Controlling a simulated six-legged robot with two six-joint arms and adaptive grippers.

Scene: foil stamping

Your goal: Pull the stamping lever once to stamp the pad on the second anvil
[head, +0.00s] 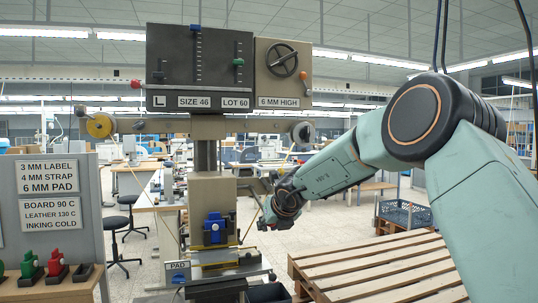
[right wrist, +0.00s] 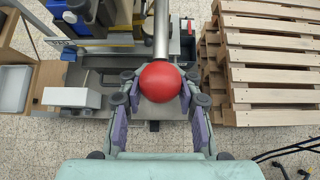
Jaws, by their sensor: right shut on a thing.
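The stamping lever shows in the right wrist view as a silver rod (right wrist: 161,32) with a red ball knob (right wrist: 160,80) at its near end. My right gripper (right wrist: 158,92) is shut on the red knob, with one finger on each side of it. In the head view my right gripper (head: 268,214) is at the right side of the stamping press (head: 212,190). A blue block (head: 215,228) sits on the front of the press column. A PAD sign (head: 178,265) stands at its lower left. I cannot make out the pad or which anvil is the second. My left gripper is not in view.
A dark panel (head: 225,60) with SIZE 46 and LOT 60 labels tops the press, beside a dial box (head: 283,85) marked 6 MM HIGH. A grey sign board (head: 30,215) and colored stamps (head: 56,264) are at left. Wooden pallets (head: 375,265) lie at right.

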